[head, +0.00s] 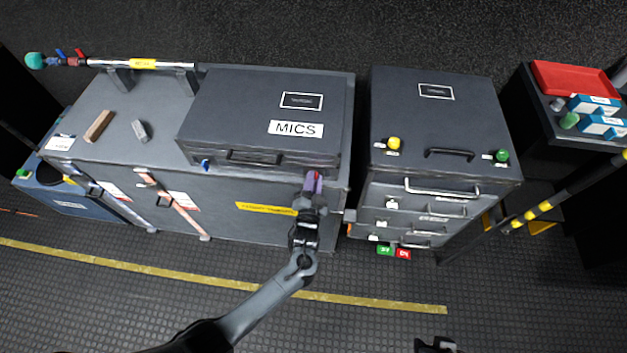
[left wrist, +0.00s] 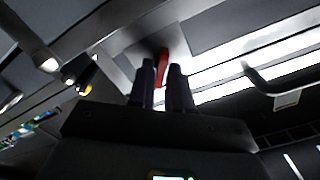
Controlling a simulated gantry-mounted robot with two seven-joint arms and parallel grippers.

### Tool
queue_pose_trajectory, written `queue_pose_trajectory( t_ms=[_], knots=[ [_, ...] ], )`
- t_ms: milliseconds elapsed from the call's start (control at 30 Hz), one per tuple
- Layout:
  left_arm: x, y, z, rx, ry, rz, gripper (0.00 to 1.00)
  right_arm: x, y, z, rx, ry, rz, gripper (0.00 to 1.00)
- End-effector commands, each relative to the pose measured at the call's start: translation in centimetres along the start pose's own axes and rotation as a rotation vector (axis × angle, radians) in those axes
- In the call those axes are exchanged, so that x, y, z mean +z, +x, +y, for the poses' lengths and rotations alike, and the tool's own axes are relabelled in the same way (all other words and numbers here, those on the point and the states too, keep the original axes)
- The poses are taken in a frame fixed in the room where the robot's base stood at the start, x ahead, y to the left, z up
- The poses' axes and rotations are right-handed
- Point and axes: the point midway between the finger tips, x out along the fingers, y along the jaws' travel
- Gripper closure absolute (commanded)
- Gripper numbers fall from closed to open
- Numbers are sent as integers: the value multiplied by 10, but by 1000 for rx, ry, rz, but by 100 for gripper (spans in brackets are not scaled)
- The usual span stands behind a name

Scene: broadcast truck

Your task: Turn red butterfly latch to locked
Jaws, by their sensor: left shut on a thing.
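The red butterfly latch (left wrist: 164,62) shows in the left wrist view as a red tab between my fingertips. In the head view it is mostly hidden behind my left gripper (head: 314,178), which is at the front right of the black case (head: 235,105) labelled MICS. My left gripper, also in the left wrist view (left wrist: 163,72), is shut on the latch. How far the latch is turned cannot be told. A blue latch (head: 205,164) is on the case's front left. A small dark part, perhaps my right gripper (head: 436,345), shows at the bottom edge; its jaws are not clear.
The case stands on a grey cabinet (head: 130,100) with a wooden block (head: 99,126) and a grey block (head: 139,131). A drawer unit (head: 440,110) with yellow and green knobs stands close on the right. The floor in front is clear.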

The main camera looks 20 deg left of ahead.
Motion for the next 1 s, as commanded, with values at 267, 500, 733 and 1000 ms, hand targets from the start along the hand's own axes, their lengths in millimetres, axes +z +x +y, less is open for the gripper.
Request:
queue_pose_trajectory(
  t_ms=[267,500,733,1000],
  knots=[
    [-2,0,0,0,171,0,100,-4,-11,0,0,0,0,66],
    [-1,0,1,1,393,0,100,-7,-20,1,0,0,0,66],
    [0,0,3,0,604,1,100,-9,-27,1,0,0,0,66],
    [1,0,4,0,798,0,100,-10,-32,1,0,0,1,66]
  ],
)
